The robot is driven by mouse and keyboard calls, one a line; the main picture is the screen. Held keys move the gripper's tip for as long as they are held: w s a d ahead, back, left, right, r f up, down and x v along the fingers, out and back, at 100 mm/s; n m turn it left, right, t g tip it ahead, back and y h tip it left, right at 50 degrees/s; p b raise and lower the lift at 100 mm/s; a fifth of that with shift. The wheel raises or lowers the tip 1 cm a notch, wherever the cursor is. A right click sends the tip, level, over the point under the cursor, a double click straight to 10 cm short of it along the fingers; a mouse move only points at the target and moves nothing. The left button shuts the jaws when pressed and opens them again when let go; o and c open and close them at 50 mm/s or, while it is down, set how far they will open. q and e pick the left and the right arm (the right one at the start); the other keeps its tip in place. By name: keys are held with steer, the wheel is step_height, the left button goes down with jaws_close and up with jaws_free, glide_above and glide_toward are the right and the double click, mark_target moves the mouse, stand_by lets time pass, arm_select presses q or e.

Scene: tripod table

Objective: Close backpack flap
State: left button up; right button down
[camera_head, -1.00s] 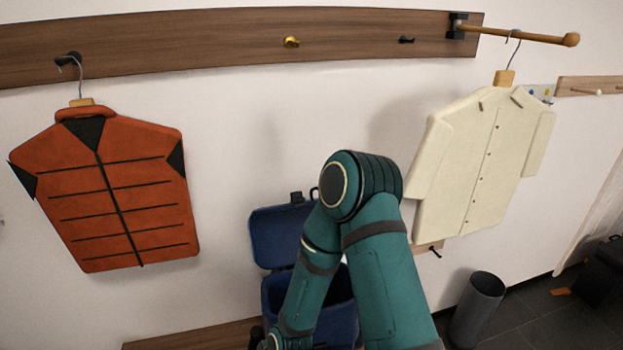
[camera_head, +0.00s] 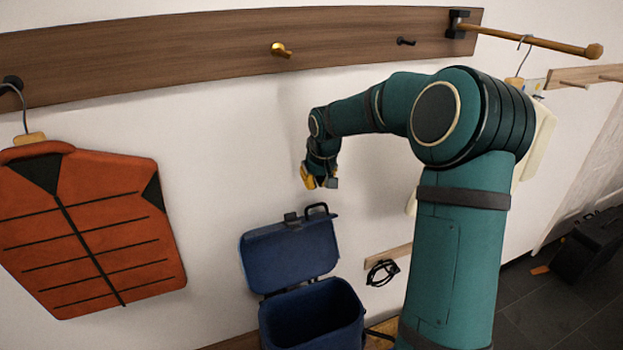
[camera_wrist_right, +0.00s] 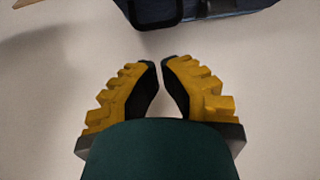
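The blue backpack (camera_head: 312,318) stands open below, its dark inside showing. Its flap (camera_head: 290,255) is raised upright against the wall, with a black handle loop (camera_head: 317,209) and a buckle on its upper edge. My right gripper (camera_head: 320,184) is above the flap, apart from it, pointing down. In the right wrist view my right gripper (camera_wrist_right: 159,62) has its yellow-ridged fingertips almost together, with nothing between them. The flap's handle edge (camera_wrist_right: 155,18) shows past the fingertips at the top of that view. My left gripper is not in view.
An orange vest (camera_head: 95,230) hangs at the left. A wooden hook rail (camera_head: 200,55) runs above my arm. My right arm mostly hides the cream shirt (camera_head: 541,135). Dark glasses (camera_head: 382,272) hang right of the backpack. The wall around my gripper is free.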

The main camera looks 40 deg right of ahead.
glide_above(312, 217)
steer(key=x, duration=0.2)
steer(key=s+x, duration=0.1)
steer(key=x, duration=0.4)
steer(key=shift+s+a+f, duration=0.15)
steer(key=shift+s+f, duration=0.1)
steer(key=shift+f, duration=0.05)
